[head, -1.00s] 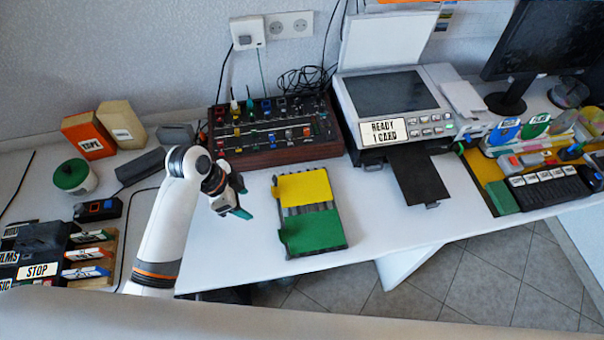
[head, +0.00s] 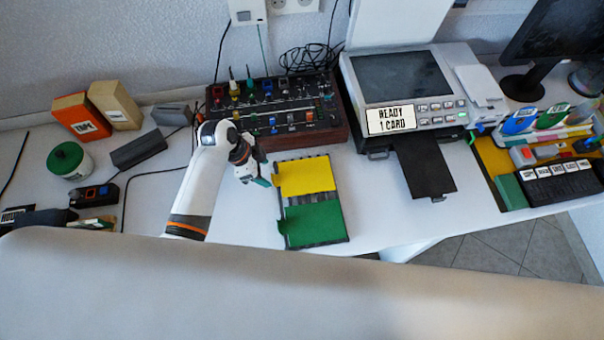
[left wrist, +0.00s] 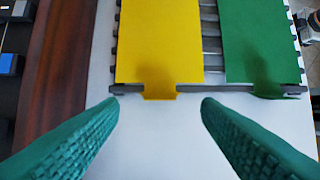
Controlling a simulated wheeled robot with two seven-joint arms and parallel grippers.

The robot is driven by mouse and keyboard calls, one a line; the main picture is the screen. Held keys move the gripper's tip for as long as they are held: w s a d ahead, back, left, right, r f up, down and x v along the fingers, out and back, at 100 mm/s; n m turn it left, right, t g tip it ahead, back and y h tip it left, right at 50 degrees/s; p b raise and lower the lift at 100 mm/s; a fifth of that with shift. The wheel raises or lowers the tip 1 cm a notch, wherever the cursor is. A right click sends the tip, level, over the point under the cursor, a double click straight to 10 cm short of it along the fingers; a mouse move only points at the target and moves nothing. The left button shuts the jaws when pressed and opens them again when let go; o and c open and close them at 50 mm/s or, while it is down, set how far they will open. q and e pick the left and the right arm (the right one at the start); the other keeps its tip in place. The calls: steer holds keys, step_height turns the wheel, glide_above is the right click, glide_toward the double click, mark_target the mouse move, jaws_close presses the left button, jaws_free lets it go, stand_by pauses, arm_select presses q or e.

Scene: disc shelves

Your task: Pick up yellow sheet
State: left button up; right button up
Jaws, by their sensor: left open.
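The yellow sheet (head: 305,175) lies flat on the upper half of a dark ribbed tray (head: 311,243) on the white desk. A green sheet (head: 314,224) lies beside it on the lower half. My left gripper (head: 264,180) is open just left of the tray, near the yellow sheet's left edge. In the left wrist view the yellow sheet (left wrist: 160,45) has a tab hanging over the tray's edge, between and ahead of my two green fingertips (left wrist: 160,104). The fingers do not touch it. My right gripper is not in view.
A mixer panel (head: 275,115) with wooden sides stands behind the tray. A printer (head: 410,90) labelled "READY 1 CARD" stands to the right, with a black flap (head: 425,167) jutting forward. Bare desk lies left of the tray. A pale surface fills the bottom.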

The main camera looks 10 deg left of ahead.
arm_select(q)
steer(key=shift+x, duration=2.25)
steer(key=shift+a, duration=0.15)
steer(key=c, duration=1.1)
